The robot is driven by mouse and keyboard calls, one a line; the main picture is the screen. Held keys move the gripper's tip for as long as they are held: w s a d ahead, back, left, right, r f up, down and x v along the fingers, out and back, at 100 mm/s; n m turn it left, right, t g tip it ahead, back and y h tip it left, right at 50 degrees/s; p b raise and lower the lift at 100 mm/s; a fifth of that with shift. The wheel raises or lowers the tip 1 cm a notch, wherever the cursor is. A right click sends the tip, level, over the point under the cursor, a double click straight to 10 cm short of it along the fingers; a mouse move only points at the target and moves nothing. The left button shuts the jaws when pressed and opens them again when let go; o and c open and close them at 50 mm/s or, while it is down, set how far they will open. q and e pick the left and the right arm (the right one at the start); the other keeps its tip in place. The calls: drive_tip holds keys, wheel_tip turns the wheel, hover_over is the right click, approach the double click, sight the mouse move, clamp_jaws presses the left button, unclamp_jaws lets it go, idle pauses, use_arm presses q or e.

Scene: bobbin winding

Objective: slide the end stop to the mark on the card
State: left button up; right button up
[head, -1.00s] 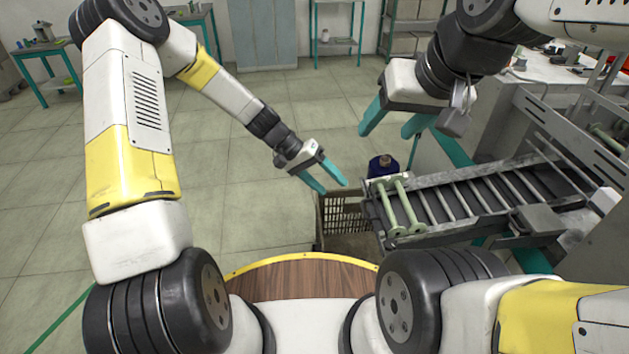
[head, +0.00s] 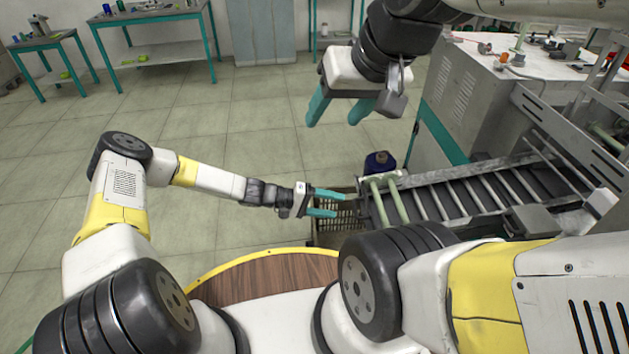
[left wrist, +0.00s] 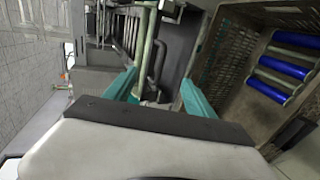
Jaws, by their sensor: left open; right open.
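My left gripper (head: 338,203) is open and empty, its teal fingers pointing right toward the end of the roller rack, above the crate. In the left wrist view its fingers (left wrist: 158,80) stand apart, with a pale green roller beyond them. My right gripper (head: 333,118) is open and empty, high over the floor behind the crate. A grey block (head: 532,222) sits on the near rail of the rack; I cannot tell whether it is the end stop. I cannot make out the card or its mark.
The roller rack (head: 470,190) fills the right side, with pale green rollers (head: 398,200) at its left end. The crate (head: 327,232) stands below; several blue rolls (left wrist: 283,70) lie in it. A dark blue object (head: 379,163) is behind. The floor at left is clear.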

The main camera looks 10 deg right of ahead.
use_arm(q)
drive_tip(key=shift+x, duration=3.85)
drive_tip(key=shift+s, duration=0.1)
clamp_jaws()
